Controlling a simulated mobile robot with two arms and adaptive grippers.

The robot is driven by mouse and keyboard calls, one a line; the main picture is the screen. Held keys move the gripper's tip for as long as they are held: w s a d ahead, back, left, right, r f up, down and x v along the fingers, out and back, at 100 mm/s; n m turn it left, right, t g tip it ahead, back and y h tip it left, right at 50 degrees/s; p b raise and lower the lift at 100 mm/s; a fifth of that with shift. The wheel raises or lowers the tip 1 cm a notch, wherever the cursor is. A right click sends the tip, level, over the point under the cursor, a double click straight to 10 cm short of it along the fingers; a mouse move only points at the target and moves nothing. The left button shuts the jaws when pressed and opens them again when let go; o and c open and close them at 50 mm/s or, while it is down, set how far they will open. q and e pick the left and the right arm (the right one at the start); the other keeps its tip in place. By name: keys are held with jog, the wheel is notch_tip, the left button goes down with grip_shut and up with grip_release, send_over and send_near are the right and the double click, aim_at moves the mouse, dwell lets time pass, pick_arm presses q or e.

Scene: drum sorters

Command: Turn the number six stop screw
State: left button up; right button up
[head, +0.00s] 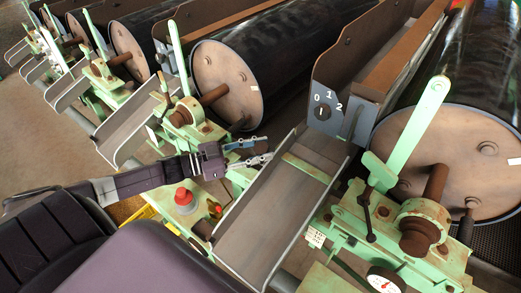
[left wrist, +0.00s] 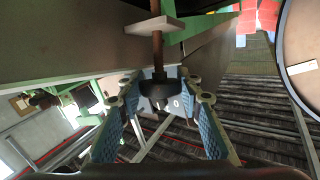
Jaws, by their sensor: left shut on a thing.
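My left gripper (head: 264,150) reaches in from the left in the head view, at the left edge of a grey sloping chute. In the left wrist view, its two blue-padded fingers (left wrist: 160,84) stand on either side of a dark round knob (left wrist: 157,95) and are shut on it. A rusty shaft (left wrist: 157,45) runs from the knob up through a pale plate (left wrist: 154,25). This looks like the stop screw. No number six is readable, and in the head view the gripper hides the screw. My right gripper is not in view.
The grey chute (head: 265,215) lies right of the gripper. A red button (head: 184,196) sits below it. A black drum (head: 228,85) is above. A 0-1-2 switch (head: 322,111), a green lever (head: 412,130) and a dial gauge (head: 384,281) stand to the right.

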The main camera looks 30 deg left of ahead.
pick_arm(q)
jog(key=o, duration=1.2)
jog(key=shift+c, duration=0.2)
jog(key=shift+s+a, duration=0.1)
jog(key=v, duration=1.1)
jog(key=shift+s+a, duration=0.2)
jog(key=shift+s, duration=0.15)
